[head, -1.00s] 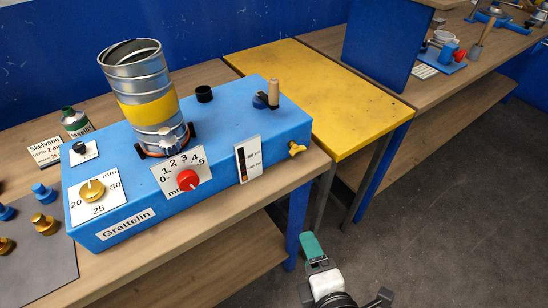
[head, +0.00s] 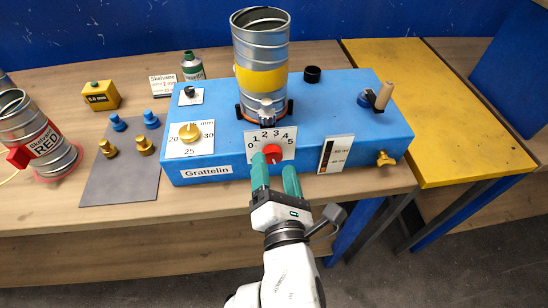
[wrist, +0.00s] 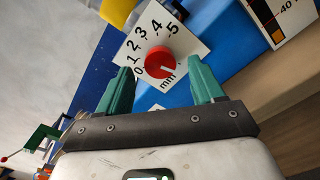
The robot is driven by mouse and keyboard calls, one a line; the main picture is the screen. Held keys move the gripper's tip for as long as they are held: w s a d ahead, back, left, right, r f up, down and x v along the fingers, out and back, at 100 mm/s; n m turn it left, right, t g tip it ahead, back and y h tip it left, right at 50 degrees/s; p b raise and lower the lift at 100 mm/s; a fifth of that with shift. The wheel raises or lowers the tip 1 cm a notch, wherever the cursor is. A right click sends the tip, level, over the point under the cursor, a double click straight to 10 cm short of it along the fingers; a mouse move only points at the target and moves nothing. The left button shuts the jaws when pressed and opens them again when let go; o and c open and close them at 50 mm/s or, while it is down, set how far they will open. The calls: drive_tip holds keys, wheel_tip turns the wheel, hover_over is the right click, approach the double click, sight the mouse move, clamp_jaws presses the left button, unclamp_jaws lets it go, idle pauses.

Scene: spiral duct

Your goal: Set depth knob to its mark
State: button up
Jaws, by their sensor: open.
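The red depth knob (head: 273,152) is on the front of the blue machine (head: 340,110), on a white plate (head: 262,138) numbered 0 to 5 with "mm". In the wrist view the red knob (wrist: 159,63) sits just beyond the space between my fingertips, with a pale pointer line on its face. My gripper (head: 275,170) is open, its green fingers pointing at the knob. In the wrist view the gripper (wrist: 163,75) has nothing between its fingers, and I cannot tell whether either touches the knob. The mark to set is not clear.
A brass knob (head: 189,132) with a 20-25-30 scale sits left on the machine. A metal duct (head: 262,60) stands on top.

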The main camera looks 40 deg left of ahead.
sight(272, 155)
drive_tip(key=shift+x, duration=1.4)
drive_tip(key=c, duration=1.1)
